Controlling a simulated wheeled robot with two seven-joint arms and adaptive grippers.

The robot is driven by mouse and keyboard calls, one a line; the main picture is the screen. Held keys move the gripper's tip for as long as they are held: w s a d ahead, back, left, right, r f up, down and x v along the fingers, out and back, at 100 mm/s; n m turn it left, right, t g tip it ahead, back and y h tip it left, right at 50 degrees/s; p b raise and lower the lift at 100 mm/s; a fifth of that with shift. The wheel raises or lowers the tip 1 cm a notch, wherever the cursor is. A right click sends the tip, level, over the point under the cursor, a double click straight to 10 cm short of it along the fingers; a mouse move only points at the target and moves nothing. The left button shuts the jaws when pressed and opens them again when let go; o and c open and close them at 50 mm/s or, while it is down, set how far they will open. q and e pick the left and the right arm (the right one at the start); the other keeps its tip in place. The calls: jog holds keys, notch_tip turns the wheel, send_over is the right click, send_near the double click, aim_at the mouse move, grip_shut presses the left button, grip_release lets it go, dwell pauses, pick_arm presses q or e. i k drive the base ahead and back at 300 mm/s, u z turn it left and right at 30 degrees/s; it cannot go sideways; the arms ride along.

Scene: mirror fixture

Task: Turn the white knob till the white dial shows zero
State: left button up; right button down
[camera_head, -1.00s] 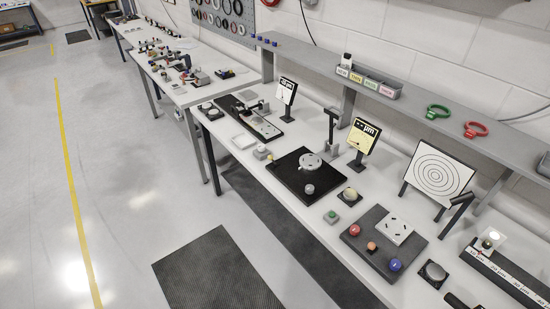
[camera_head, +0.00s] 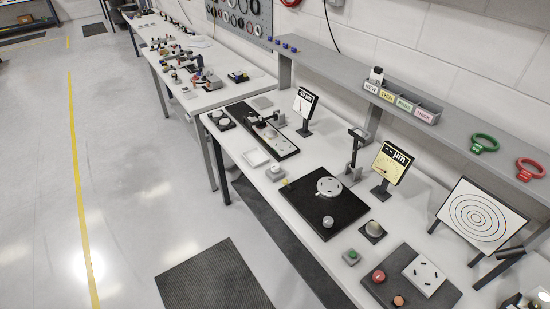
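The white dial (camera_head: 304,104) is a tilted white panel with a black top band marked µm, on a dark stand near the back of the long white bench. Its thin needle is too small for me to read against the scale. A small round white knob (camera_head: 276,170) on a light square base sits near the bench's front edge, in front of and left of the dial. Neither of my grippers is in view.
A black rail fixture (camera_head: 283,146) and a white tray (camera_head: 256,157) lie left of the knob. A black plate with a white disc (camera_head: 349,208) lies right of it. A grey shelf (camera_head: 455,127) runs behind. Open floor (camera_head: 150,190) and a dark mat (camera_head: 213,280) lie in front.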

aim_at(275, 167)
jog(key=i, duration=1.05)
